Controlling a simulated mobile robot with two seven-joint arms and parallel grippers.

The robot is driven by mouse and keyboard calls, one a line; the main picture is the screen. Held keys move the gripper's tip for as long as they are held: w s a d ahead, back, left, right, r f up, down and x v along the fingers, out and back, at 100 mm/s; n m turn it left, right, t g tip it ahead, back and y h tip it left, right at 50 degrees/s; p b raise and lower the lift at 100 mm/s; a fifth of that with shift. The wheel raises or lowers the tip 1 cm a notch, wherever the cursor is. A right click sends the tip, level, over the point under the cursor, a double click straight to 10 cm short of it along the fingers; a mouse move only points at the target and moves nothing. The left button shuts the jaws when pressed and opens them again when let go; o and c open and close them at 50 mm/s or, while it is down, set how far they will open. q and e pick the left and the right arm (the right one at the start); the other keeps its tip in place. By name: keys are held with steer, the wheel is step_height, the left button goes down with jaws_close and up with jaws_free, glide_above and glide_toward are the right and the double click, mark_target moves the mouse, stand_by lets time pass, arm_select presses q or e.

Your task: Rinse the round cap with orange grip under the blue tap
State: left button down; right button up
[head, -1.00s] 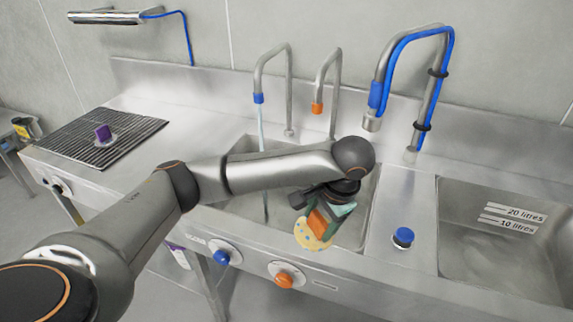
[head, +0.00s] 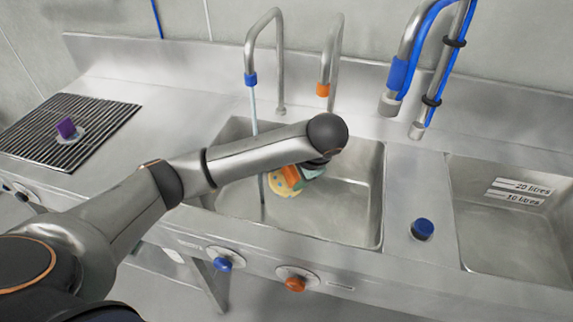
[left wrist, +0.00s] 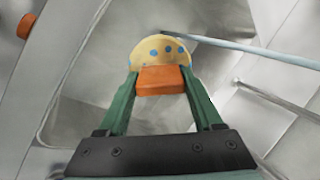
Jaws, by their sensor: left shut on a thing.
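The round cap (head: 277,186) is pale yellow with blue spots and shows in the left wrist view (left wrist: 160,49). My left gripper (left wrist: 160,84) is shut on its orange grip (left wrist: 163,80). In the head view, my left gripper (head: 306,172) holds the cap over the sink basin, just right of the water stream. The blue-collared tap (head: 250,79) is running, and its thin stream (head: 255,114) passes behind my arm. In the left wrist view, the stream (left wrist: 250,49) ends visually near the cap's upper edge; I cannot tell whether they touch. My right gripper is out of view.
An orange-collared tap (head: 323,89) and a blue-hosed tap (head: 397,76) stand to the right. Blue (head: 222,265) and orange (head: 295,284) knobs are on the front panel. A purple-gripped part (head: 67,128) sits on the drain grate (head: 35,142). The basin's right side (head: 357,205) is clear.

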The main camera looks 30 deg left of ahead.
arm_select(q)
steer(key=w+a+f, duration=0.2)
steer(key=w+a, duration=0.5)
steer(key=a, duration=0.5)
steer(key=shift+f, duration=0.3)
stand_by(0.3)
steer(key=shift+w+d, duration=0.1)
steer(key=shift+w, duration=0.15)
stand_by(0.4)
steer(key=shift+w+d, duration=0.2)
steer(key=shift+w, duration=0.15)
steer(key=shift+s+a, duration=0.1)
steer(key=shift+s+a, duration=0.25)
steer(key=shift+s, duration=0.2)
steer(key=shift+w+d, duration=0.1)
steer(key=shift+w, duration=0.05)
steer(key=shift+w+d, duration=0.25)
steer(key=shift+w, duration=0.15)
steer(key=shift+s+d, duration=0.7)
steer(key=shift+d, duration=0.45)
steer(key=shift+s+d, duration=0.65)
steer(key=shift+d, duration=0.5)
steer(key=shift+s+d, duration=0.7)
steer(key=shift+d, duration=0.45)
